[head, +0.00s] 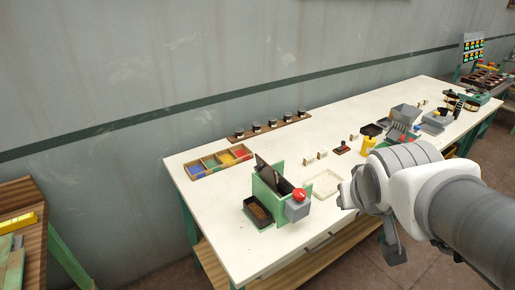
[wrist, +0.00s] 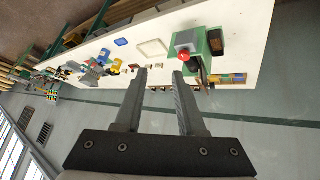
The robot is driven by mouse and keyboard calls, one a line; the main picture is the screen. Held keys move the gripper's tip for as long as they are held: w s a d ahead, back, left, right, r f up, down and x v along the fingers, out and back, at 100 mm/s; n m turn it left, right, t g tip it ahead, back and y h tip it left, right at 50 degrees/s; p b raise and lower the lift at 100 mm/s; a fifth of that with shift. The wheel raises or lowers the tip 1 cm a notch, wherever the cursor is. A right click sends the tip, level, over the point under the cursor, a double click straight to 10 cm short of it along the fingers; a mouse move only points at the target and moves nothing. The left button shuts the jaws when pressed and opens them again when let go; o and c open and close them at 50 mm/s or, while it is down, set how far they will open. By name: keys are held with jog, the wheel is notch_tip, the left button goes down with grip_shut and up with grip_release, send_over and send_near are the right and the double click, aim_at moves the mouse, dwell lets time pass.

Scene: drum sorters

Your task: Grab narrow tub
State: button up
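No tub is clearly marked as the narrow one, and I cannot tell which is meant. A small dark tub (head: 246,204) with brown contents sits at the left foot of the green machine (head: 268,187) on the white table. Grey bins (head: 405,113) stand farther right along the table. A shallow blue container (wrist: 121,42) shows in the wrist view, beside a white tray (wrist: 140,50). My gripper (wrist: 160,72) is open and empty, with its fingers apart in front of the table edge. It touches nothing that I can see.
The green machine carries a red button (head: 299,194). A divided coloured tray (head: 205,160) and a wooden rack (head: 240,138) lie at the back left. The cream tray (head: 323,184) lies right of the machine. The table's front left (head: 222,235) is clear.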

jog(key=w+f+n+t+b, duration=0.2)
jog(key=w+f+b, duration=0.5)
jog(key=f, duration=0.4)
jog(key=n+t+y+b, duration=0.2)
jog(key=n+y+b, duration=0.2)
jog(key=y, duration=0.5)
send_near(253, 213)
jog(key=x, duration=0.2)
jog(key=b+x, duration=0.1)
jog(key=x, duration=0.3)
jog(key=shift+w+r+b, duration=0.25)
jog(key=shift+b, duration=0.15)
jog(key=shift+f+b+x, duration=0.1)
jog(key=shift+b+x, duration=0.05)
jog(key=shift+x, duration=1.2)
jog(key=shift+f+b+x, duration=0.15)
jog(key=shift+x, duration=1.25)
jog(key=shift+s, duration=0.2)
grip_shut()
